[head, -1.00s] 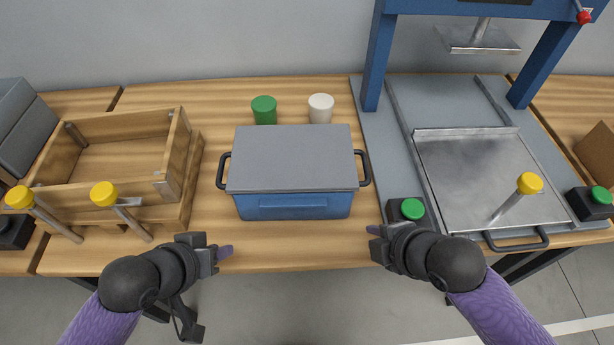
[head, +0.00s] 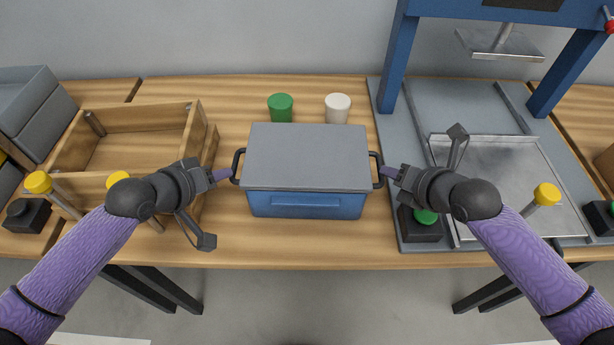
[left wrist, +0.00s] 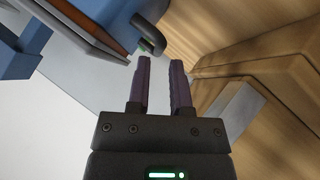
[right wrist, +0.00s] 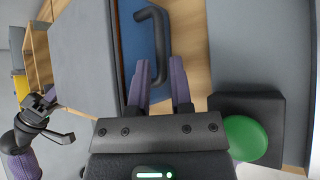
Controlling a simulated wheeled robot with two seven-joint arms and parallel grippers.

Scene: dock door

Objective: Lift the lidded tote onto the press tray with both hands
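The blue tote (head: 307,204) with a grey lid (head: 308,155) stands on the wooden bench and has a black handle at each end. My left gripper (head: 222,174) is open just outside the left handle (head: 238,166); in the left wrist view that handle (left wrist: 150,36) lies beyond the fingertips, apart from them. My right gripper (head: 388,172) is open at the right handle (head: 377,169); in the right wrist view the handle (right wrist: 158,40) reaches in line with the finger gap, contact unclear. The metal press tray (head: 500,185) is to the right, partly hidden by my right arm.
A green cylinder (head: 280,107) and a white one (head: 338,108) stand behind the tote. A wooden box (head: 135,130) is at left. The blue press frame (head: 393,65) rises behind the tray. A green button (right wrist: 245,137) sits under my right wrist.

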